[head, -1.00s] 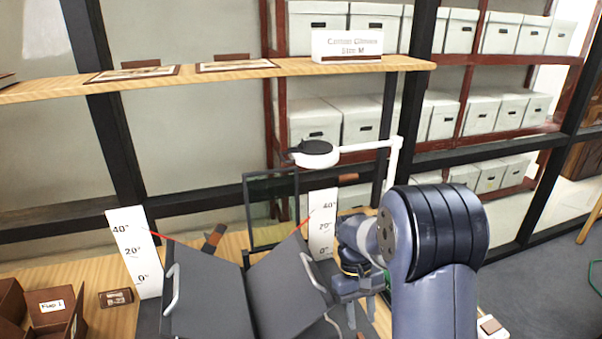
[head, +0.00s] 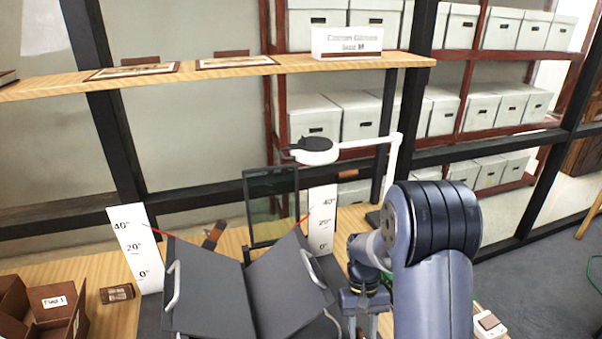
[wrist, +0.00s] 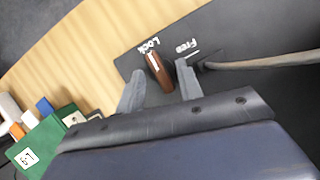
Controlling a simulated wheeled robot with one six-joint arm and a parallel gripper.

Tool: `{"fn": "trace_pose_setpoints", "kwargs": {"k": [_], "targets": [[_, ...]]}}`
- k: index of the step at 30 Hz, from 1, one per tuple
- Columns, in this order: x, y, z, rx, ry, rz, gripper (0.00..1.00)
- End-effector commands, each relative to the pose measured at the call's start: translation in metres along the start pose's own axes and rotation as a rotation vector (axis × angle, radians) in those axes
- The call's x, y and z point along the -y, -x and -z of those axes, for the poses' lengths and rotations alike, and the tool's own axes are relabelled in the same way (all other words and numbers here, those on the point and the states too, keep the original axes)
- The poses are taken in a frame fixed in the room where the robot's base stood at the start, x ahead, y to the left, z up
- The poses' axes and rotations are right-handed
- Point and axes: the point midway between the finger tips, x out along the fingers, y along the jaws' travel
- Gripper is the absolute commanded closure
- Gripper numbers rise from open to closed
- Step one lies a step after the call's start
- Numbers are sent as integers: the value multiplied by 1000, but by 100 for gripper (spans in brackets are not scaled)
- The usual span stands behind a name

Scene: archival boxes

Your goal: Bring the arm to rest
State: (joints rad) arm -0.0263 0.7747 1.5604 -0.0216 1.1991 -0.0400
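My gripper (wrist: 159,70) points down over the table to the right of the dark book cradle (head: 290,280); its lower end (head: 362,328) is cut by the bottom edge of the head view. In the wrist view its two grey fingers are apart. A brown lever (wrist: 158,70) shows between them, beside the word "Lock", with the word "Free" to its right. A gap shows on each side of the lever; I cannot tell how far below the fingertips it is.
Two white angle scales (head: 137,250) and (head: 322,222) stand behind the cradle. A white lamp (head: 316,151) reaches over the back. A wooden shelf (head: 225,70) spans above. A brown box (head: 50,305) is at left. A green item (wrist: 36,142) lies at lower left in the wrist view.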

Motion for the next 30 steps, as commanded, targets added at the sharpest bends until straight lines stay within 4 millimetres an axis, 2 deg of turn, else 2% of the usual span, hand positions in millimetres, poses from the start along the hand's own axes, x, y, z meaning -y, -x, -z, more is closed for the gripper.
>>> {"fn": "trace_pose_setpoints", "kwargs": {"k": [6,12,18,30], "targets": [[-3,1,-1,0,-252,105,65],[-4,0,-1,0,-410,170,65],[-4,0,-1,0,-470,195,65],[-5,0,-2,0,-470,194,65]]}}
